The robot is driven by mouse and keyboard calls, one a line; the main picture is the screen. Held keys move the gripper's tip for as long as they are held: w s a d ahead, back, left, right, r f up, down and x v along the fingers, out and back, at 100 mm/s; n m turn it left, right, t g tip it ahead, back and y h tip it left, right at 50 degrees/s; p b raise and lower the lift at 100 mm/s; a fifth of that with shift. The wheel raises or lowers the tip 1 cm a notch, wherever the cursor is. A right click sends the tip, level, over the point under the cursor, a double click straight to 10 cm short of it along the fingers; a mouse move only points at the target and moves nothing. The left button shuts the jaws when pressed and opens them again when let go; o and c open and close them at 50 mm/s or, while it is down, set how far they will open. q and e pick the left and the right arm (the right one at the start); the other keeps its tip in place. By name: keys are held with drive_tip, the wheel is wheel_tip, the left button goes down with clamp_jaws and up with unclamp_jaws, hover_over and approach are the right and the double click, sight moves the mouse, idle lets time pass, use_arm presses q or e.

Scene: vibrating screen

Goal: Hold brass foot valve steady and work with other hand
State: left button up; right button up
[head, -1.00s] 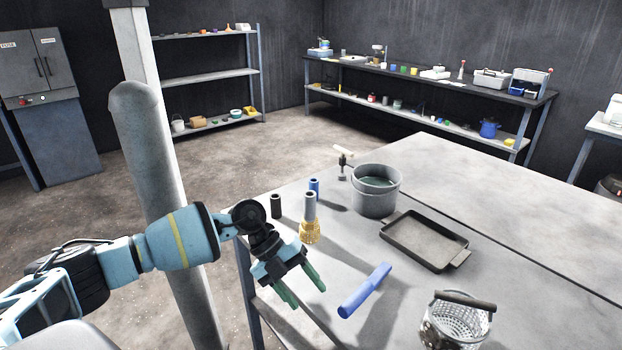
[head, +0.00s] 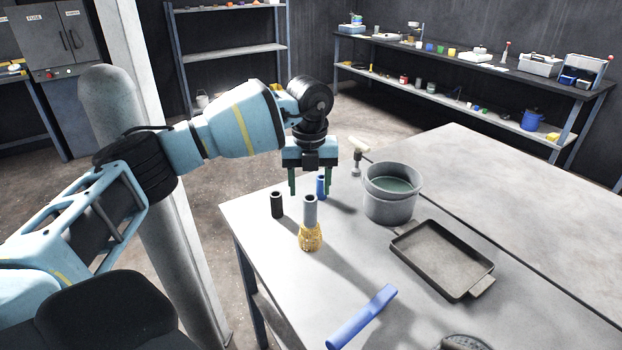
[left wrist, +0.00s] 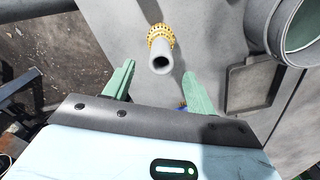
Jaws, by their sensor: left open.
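The brass foot valve (head: 311,239) stands upright on the grey table, with a grey pipe (head: 310,211) rising from its top. It also shows in the left wrist view (left wrist: 160,34), with the round open pipe end (left wrist: 162,63) facing the camera. My left gripper (head: 310,189) is open and empty, with its green fingers pointing down, above the table and apart from the valve. In the left wrist view its fingers (left wrist: 158,84) are spread, and the valve appears beyond the gap between them. My right gripper is not in view.
A black cylinder (head: 277,205) and a blue cylinder (head: 321,186) stand near the valve. A grey bucket (head: 389,208) with greenish liquid and a dark tray (head: 408,262) are to the right. A blue tool (head: 362,318) lies in front. A basket (head: 464,342) is cut off below.

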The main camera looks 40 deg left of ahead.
sight(310, 207)
use_arm(q)
drive_tip(key=shift+w+f, duration=0.1)
drive_tip(key=shift+f, duration=3.45)
drive_tip(key=shift+c, duration=0.3)
drive_tip(key=c, duration=1)
drive_tip(key=o, duration=1.1)
drive_tip(key=shift+c, duration=0.2)
drive_tip(key=shift+r, duration=0.1)
wheel_tip(310, 207, up, 8)
drive_tip(key=shift+f, duration=0.15)
drive_tip(key=shift+f, duration=0.1)
